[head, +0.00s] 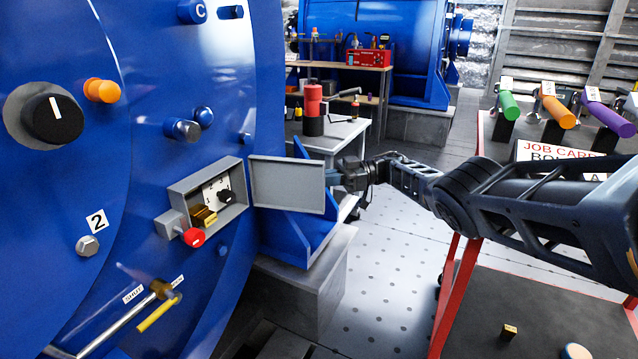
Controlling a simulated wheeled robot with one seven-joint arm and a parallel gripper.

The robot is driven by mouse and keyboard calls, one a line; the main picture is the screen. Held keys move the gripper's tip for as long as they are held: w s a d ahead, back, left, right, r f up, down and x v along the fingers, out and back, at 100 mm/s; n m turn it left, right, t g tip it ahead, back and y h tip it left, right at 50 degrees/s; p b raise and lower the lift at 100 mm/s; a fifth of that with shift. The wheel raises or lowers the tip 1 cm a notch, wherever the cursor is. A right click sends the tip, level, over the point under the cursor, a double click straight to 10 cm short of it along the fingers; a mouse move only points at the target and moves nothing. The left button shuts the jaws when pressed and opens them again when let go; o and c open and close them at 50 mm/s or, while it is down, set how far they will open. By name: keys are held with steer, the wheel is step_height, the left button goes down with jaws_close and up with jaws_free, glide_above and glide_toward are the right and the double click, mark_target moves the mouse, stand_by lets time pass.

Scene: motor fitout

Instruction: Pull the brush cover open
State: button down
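The brush cover (287,184) is a flat grey rectangular door on the right side of a small grey box (179,194) fixed to the blue motor face. It stands swung out to the right, so the box is open to view. Inside show a white label, a black knob (225,196) and a brass block (203,216). My gripper (331,176) is at the cover's right-hand free edge, partly hidden behind it. I cannot tell whether its fingers grip the edge, touch it or are apart from it.
The blue motor (130,150) fills the left, with a red knob (194,238), orange knob (102,90) and brass fitting (163,289) sticking out. A grey work table (345,133) stands behind my gripper. A red-framed cart (470,300) is at right. Floor between is clear.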

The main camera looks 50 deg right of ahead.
steer(key=shift+w+a, duration=0.15)
steer(key=shift+a, duration=0.1)
steer(key=c, duration=1.4)
jaws_free()
steer(key=shift+o, duration=1)
steer(key=shift+d, duration=0.1)
steer(key=shift+s+r+p, duration=0.1)
steer(key=shift+s+p, duration=0.1)
steer(key=shift+p, duration=0.2)
